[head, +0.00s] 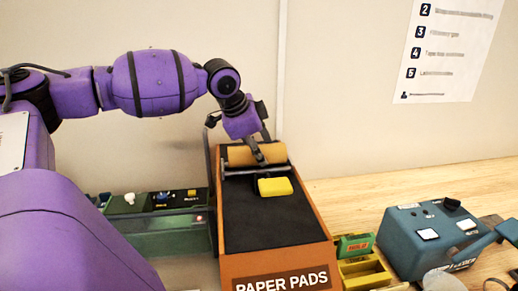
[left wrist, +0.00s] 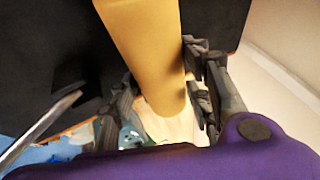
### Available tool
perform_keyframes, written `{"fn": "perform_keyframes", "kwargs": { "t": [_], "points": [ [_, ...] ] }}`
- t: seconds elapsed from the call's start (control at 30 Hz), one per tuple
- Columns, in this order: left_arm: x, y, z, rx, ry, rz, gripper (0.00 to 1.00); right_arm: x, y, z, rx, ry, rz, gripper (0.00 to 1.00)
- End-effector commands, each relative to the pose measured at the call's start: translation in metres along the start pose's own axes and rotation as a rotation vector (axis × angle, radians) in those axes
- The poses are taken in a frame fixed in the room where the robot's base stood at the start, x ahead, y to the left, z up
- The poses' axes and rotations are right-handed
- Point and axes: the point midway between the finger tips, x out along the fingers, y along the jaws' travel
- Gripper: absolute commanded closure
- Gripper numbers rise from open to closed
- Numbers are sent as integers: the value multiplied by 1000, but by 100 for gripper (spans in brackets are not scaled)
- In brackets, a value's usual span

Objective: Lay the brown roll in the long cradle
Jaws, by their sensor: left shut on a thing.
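The brown roll (head: 240,154) lies crosswise at the far end of the black-topped paper-pads unit (head: 262,222) in the head view. In the left wrist view, the roll (left wrist: 145,45) runs between the two dark fingers of my left gripper (left wrist: 160,97). My left gripper (head: 256,148) reaches down from above and is shut on the roll. A thin metal bar (head: 240,171) crosses just in front of the roll. I cannot clearly make out the long cradle or whether the roll rests on anything. My right gripper is not in view.
At right are yellow trays (head: 365,272), a green-and-yellow box (head: 354,245) and a blue-grey machine (head: 425,235). Wooden table (head: 400,185) is bare behind them.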

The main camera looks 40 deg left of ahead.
Motion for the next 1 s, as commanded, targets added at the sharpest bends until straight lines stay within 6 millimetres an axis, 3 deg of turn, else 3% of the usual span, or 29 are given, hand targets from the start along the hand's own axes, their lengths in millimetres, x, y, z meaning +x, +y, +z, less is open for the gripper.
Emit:
{"fn": "perform_keyframes", "kwargs": {
  "t": [0.37,0.4,0.53,0.87,1.0],
  "points": [
    [7,3,3,1,1,-1,88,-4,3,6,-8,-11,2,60],
    [8,3,3,0,0,0,53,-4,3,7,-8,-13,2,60],
    [8,3,3,0,0,0,36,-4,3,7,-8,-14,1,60],
    [7,2,3,0,-1,0,36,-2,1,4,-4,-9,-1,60],
    [-3,-2,-1,1,-3,-2,36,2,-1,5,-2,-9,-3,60]
  ]
}}
